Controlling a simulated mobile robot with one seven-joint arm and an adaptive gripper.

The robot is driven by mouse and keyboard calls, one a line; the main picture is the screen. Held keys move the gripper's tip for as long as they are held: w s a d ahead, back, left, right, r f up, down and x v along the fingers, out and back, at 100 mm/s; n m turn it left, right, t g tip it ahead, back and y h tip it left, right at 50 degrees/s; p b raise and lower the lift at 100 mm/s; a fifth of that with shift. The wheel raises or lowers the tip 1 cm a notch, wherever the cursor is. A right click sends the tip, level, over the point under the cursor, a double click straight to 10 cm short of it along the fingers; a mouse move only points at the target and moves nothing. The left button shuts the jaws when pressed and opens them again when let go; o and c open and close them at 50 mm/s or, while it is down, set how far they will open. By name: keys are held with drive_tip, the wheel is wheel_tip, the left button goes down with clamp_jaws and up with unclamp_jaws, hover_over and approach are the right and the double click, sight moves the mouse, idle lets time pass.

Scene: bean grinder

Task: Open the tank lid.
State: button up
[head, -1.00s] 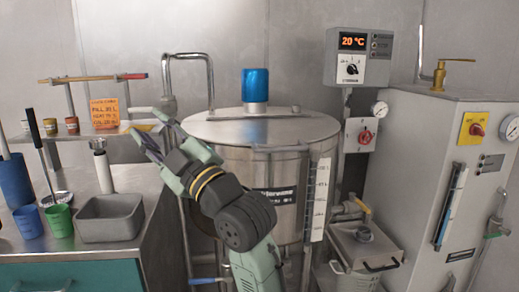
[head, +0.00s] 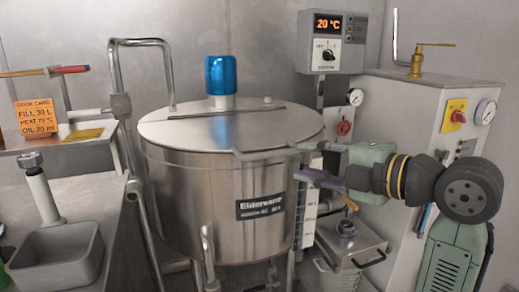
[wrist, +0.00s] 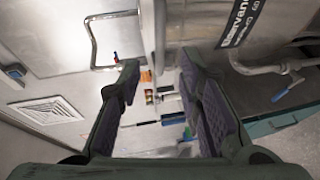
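The steel tank (head: 215,205) stands at centre-left in the head view. Its round lid (head: 190,130) lies flat on top, closed, with a blue motor (head: 221,76) on it. A grey handle bar (head: 262,153) runs along the lid's front edge. My gripper (head: 304,164) is at the tank's right front, pointing left, one finger above the other near the handle's right end. The wrist view shows the fingers (wrist: 158,66) apart with nothing clamped; the tank's rim (wrist: 160,35) appears between and beyond them. Whether a finger touches the handle I cannot tell.
A bent pipe (head: 145,45) stands behind the tank at left. The control box (head: 330,42) and a grey cabinet (head: 400,115) are at right. A small lidded container (head: 345,245) stands below my arm. A counter with a grey bin (head: 58,257) is at left.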

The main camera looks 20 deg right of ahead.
sight(275, 154)
drive_tip(key=p+x, duration=0.2)
drive_tip(key=x, duration=0.8)
drive_tip(key=shift+w+a, duration=0.1)
drive_tip(key=shift+c, duration=0.4)
clamp_jaws()
drive_tip(key=shift+r, duration=0.1)
